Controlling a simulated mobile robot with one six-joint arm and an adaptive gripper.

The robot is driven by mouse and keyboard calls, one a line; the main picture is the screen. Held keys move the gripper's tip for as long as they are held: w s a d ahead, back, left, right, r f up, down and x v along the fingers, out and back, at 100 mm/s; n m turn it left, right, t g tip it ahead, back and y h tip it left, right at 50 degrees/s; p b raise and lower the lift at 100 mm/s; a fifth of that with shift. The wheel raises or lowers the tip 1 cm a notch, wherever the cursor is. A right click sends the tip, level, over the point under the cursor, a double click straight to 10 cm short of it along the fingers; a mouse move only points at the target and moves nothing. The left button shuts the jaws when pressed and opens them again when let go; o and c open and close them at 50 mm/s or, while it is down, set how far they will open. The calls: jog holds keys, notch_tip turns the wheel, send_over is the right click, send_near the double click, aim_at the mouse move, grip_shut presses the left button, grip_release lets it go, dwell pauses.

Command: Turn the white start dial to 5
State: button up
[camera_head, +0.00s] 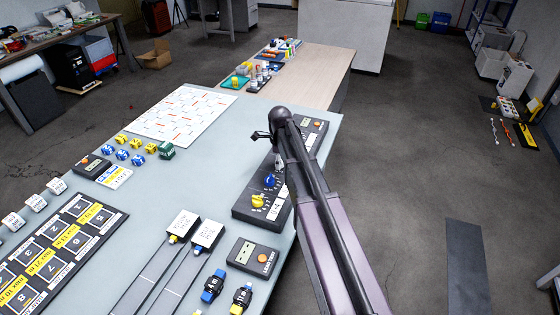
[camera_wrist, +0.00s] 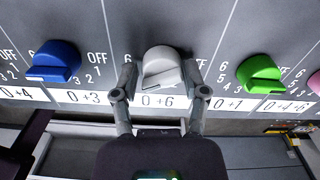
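The white start dial (camera_wrist: 161,66) sits in the middle of the wrist view, above a label reading 0 and 6. My gripper (camera_wrist: 160,76) has one finger on each side of it. The fingers are apart, with a small gap showing at the left of the dial; contact at the right is unclear. The fingers hide most of the scale, so the dial's setting cannot be read. In the head view the dark dial panel (camera_head: 243,210) lies along the table's right side. My arm covers much of it, and the white dial is not clearly visible there.
A blue dial (camera_wrist: 54,62) is left of the white one, and a green dial (camera_wrist: 260,74) is to its right, with a pink one (camera_wrist: 315,82) beyond. A yellow dial (camera_head: 258,201) is nearer on the panel. A counter box (camera_head: 252,257) stands close by.

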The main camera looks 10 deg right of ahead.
jog(key=shift+o, duration=0.8)
jog(key=shift+n, duration=0.5)
